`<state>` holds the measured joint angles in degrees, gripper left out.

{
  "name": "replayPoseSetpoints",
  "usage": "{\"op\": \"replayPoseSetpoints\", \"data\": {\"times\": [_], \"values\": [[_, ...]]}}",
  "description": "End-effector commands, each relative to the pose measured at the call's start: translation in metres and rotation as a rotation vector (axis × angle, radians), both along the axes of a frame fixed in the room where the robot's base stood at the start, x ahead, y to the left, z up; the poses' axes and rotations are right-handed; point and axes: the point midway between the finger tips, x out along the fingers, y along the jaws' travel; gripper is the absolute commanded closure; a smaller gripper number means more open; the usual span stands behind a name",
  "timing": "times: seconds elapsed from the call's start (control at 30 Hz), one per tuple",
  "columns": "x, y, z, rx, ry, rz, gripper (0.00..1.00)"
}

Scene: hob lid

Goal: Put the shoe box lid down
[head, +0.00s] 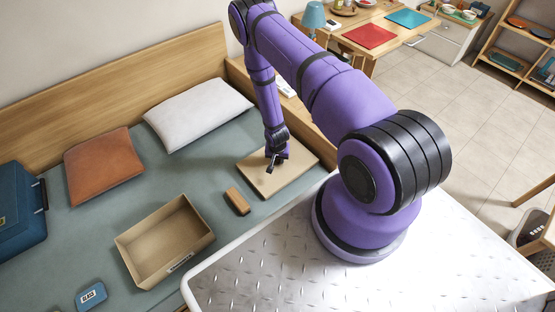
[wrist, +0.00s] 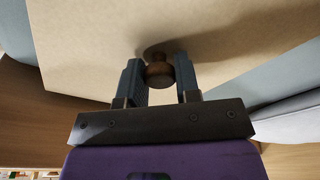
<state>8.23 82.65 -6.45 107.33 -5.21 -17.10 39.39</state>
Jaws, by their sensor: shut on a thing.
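The shoe box lid (head: 297,167) is a flat tan panel at the right end of the bed in the head view. It fills much of the wrist view (wrist: 90,45). My gripper (head: 275,160) is over the lid, its two fingers on either side of a round brown knob (wrist: 159,75) on the lid's face, and is shut on it. I cannot tell whether the lid touches the bed or hangs just above it. The open, empty shoe box (head: 165,243), tan with a label on its front, sits on the bed left of the lid.
A small brown block (head: 237,201) lies between box and lid. A white pillow (head: 198,114), an orange cushion (head: 103,166), a blue case (head: 18,212) and a blue labelled box (head: 91,296) are on the bed (head: 155,170). Bare bed shows between pillow and shoe box.

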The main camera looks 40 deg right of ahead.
Motion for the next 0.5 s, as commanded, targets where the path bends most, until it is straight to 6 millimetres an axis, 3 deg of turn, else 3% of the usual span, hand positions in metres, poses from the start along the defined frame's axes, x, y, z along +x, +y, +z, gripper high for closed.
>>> {"op": "replayPoseSetpoints", "data": {"times": [0.1, 0.43, 0.47, 0.5], "values": [[0.0002, -0.0002, -0.0091, -0.001, -0.001, 0.000, 0.94], [-0.0002, 0.0001, -0.0115, 0.000, 0.000, -0.001, 0.94], [-0.0002, 0.0000, -0.0113, 0.000, 0.000, -0.001, 0.65], [-0.0002, 0.0000, -0.0111, 0.000, 0.000, -0.001, 0.56]]}}
